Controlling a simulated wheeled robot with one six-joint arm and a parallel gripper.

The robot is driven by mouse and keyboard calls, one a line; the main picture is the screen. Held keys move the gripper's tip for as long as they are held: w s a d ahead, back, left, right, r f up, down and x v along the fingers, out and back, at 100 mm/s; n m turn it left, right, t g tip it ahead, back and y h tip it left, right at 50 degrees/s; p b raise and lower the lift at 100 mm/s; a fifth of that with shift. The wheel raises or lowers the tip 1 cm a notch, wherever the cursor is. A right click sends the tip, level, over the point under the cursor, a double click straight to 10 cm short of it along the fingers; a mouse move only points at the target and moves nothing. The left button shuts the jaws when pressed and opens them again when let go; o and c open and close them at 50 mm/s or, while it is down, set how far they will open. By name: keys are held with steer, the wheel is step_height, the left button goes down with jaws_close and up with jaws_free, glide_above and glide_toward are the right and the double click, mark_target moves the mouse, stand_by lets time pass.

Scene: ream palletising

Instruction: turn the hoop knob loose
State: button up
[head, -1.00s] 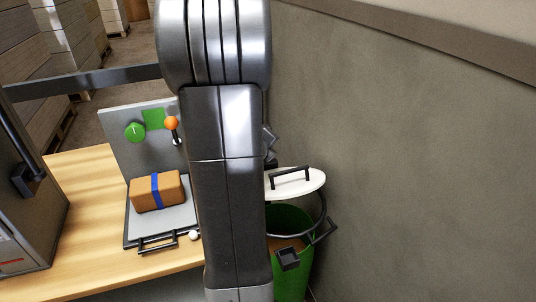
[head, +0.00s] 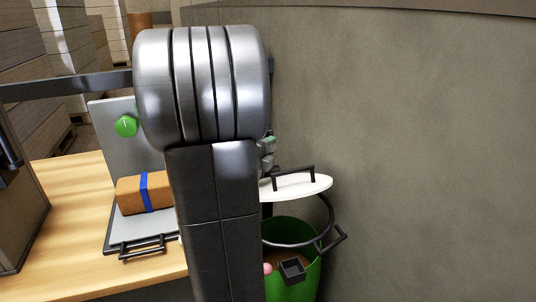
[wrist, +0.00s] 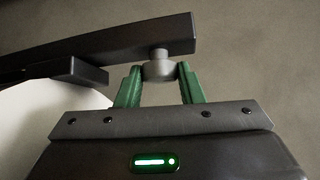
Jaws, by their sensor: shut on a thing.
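The hoop knob (wrist: 160,70) is a short grey round piece under a dark bar in the wrist view. My gripper (wrist: 160,76) has its two green fingers shut on the knob, one on each side. In the head view the dark hoop (head: 318,240) is around the mouth of a green bin (head: 308,272), with a white lid (head: 318,187) above it. My own arm covers the left side of the bin, and the knob cannot be made out there.
A wooden table (head: 60,215) at the left bears a grey tray (head: 118,232) with a brown parcel (head: 130,195) on it. A panel with a green dial (head: 126,125) stands behind. A grey wall (head: 420,140) closes off the right, near the bin.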

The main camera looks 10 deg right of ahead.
stand_by(0.3)
steer(key=o, duration=1)
